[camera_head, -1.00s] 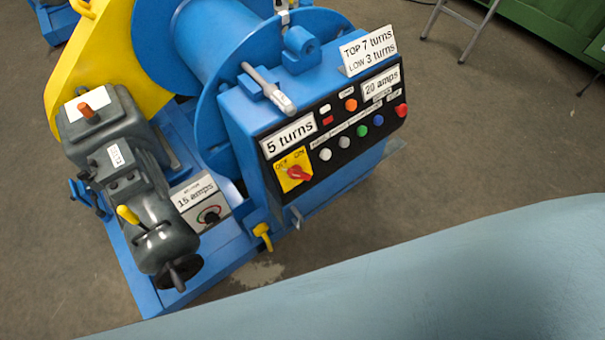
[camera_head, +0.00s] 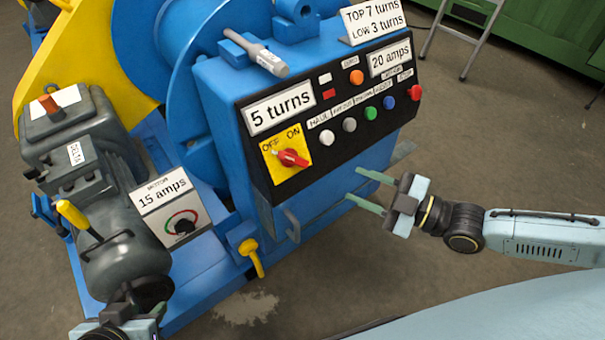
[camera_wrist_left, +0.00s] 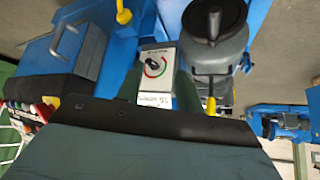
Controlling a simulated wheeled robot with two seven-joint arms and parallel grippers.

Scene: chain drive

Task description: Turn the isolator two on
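A red rotary switch (camera_head: 290,157) sits on a yellow OFF/ON plate (camera_head: 270,148) at the lower left of the black control panel. A grey box with a black dial (camera_head: 182,225), labelled MOTOR and 15 amps, stands lower left; its dial also shows in the left wrist view (camera_wrist_left: 154,67). No label reads "isolator two", so I cannot tell which control it is. My left gripper (camera_wrist_left: 157,80) is open, its green fingers apart on either side of the box in that view. My right gripper (camera_head: 353,184) is open and empty, just right of the panel's lower part.
The blue winch (camera_head: 182,60) carries the panel with several coloured buttons. A grey motor (camera_head: 115,215) stands left of the dial box. A yellow handle (camera_head: 252,257) and a grey bar (camera_head: 292,225) stick out below the panel. Open floor lies right.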

